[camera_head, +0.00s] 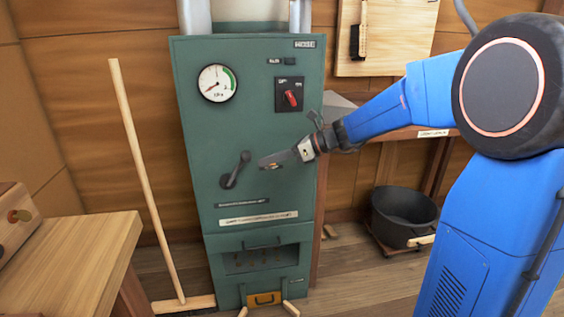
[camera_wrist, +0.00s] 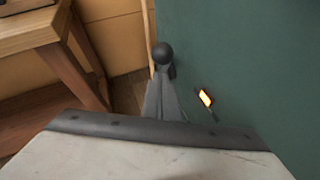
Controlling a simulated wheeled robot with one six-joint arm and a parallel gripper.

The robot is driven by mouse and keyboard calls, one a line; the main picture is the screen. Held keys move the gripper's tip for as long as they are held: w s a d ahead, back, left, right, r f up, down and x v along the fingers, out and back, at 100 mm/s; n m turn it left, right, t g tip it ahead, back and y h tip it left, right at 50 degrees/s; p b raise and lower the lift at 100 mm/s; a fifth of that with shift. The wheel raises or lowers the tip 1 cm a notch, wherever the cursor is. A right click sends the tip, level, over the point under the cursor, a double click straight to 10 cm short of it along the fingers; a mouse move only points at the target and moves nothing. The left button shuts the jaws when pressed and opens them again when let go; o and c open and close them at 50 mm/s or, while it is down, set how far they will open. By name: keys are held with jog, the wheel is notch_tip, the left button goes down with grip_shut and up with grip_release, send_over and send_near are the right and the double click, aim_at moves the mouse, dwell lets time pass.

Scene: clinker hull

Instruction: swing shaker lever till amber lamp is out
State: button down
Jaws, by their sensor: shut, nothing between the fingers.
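The shaker lever (camera_head: 236,170) is a dark arm on the front of the green cabinet (camera_head: 205,135). The knob (camera_wrist: 163,54) shows in the wrist view just beyond my fingertips. My gripper (camera_head: 263,162) is shut and empty, pointing left, a little right of the knob. I cannot tell whether it touches the knob. The amber lamp (camera_wrist: 206,97) glows bright orange-yellow on the green panel, right of my fingers in the wrist view; in the head view my gripper largely covers its area.
A round gauge (camera_head: 217,83) and a red switch (camera_head: 292,98) sit higher on the cabinet. A broom (camera_head: 146,180) leans left of it, beside a wooden bench (camera_head: 70,250). A black bucket (camera_head: 403,217) stands at the right. The panel left of the lever is clear.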

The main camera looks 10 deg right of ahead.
aim_at(251, 158)
jog(key=shift+w+a+r, duration=0.25)
jog(key=shift+w+a, duration=0.2)
jog(key=shift+a, duration=0.25)
jog(key=shift+a+r+h, duration=0.6)
jog(key=shift+a+r, duration=0.1)
jog(key=shift+a, duration=0.05)
jog(key=a+r+n+g+h, duration=0.1)
jog(key=a+h, duration=0.6)
jog(key=a, duration=0.7)
jog(key=shift+w+a+r+n+h, duration=0.3)
jog(key=shift+a+r+n+h, duration=0.1)
jog(key=shift+r, duration=0.5)
